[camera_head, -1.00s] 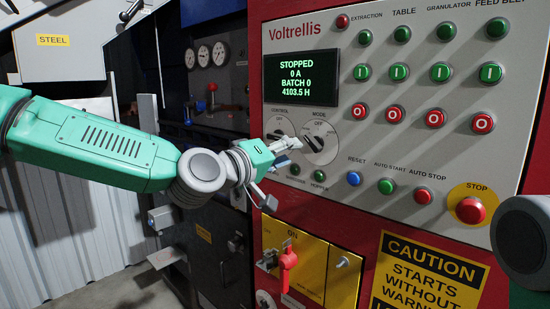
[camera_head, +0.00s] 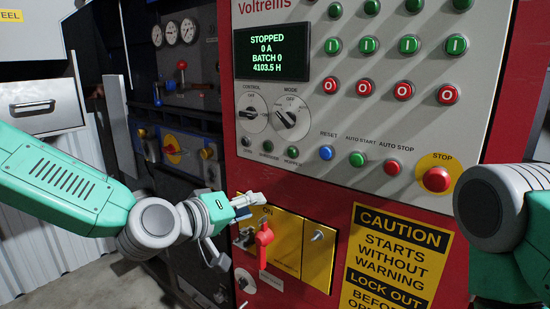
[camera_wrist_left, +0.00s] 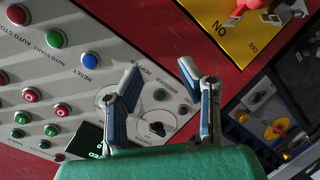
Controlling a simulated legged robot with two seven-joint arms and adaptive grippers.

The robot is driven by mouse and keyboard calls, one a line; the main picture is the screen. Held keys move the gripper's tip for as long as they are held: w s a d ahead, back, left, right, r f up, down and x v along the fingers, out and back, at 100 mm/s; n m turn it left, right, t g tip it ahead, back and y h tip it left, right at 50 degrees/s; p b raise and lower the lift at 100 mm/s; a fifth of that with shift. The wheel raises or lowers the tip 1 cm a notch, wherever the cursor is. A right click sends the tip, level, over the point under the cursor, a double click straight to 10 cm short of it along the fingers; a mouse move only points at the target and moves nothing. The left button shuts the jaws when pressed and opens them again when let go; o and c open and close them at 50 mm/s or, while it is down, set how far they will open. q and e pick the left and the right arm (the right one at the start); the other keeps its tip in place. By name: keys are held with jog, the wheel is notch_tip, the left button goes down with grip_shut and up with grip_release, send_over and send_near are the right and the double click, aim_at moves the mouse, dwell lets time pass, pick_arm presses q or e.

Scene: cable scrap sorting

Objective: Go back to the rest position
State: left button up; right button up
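My left gripper (camera_head: 238,230) is in front of the red machine, below the knobs and by the left edge of the yellow switch plate (camera_head: 288,245). In the left wrist view its two fingers (camera_wrist_left: 158,70) are spread apart with nothing between them. The control panel (camera_head: 350,120) is behind it, with the CONTROL knob (camera_head: 251,113) and MODE knob (camera_head: 287,118) uncovered. The display (camera_head: 271,52) reads STOPPED, 0 A, BATCH 0. The right gripper is out of view; only part of my right arm (camera_head: 495,208) shows at the right edge.
A red lever (camera_head: 264,240) with a tag sticks out of the yellow plate close to my left fingers. A red STOP button (camera_head: 436,179) is near my right arm. A dark cabinet with gauges (camera_head: 172,33) and a blue switch box (camera_head: 175,148) stands left of the machine.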

pick_arm(q)
jog(key=s+a+f+m+g+y+b, duration=0.15)
jog(key=s+f, duration=0.35)
jog(key=f, duration=0.5)
jog(key=s+a+f+g+y, duration=0.1)
jog(key=s+a+f+g, duration=0.15)
jog(key=s+f, duration=0.5)
jog(key=s+a+f+g+y, duration=0.2)
jog(key=s+f, duration=0.2)
jog(key=f, duration=0.7)
jog(key=s+a+f+g+y, duration=0.1)
jog(key=s+a+f, duration=0.3)
jog(key=s, duration=0.3)
jog(key=s+a+f+m+g+y+b, duration=0.1)
jog(key=s+a+f+g+y, duration=0.1)
jog(key=s+a+f, duration=0.2)
jog(key=s+a+f+m+g+y+b, duration=0.1)
jog(key=s+a+f+g, duration=0.1)
jog(key=s+a+f, duration=0.2)
jog(key=s+a, duration=0.3)
jog(key=s, duration=0.3)
jog(key=shift+a+f+y, duration=0.25)
jog(key=shift+f+y, duration=0.1)
jog(key=shift+f, duration=0.05)
jog(key=shift+w, duration=0.2)
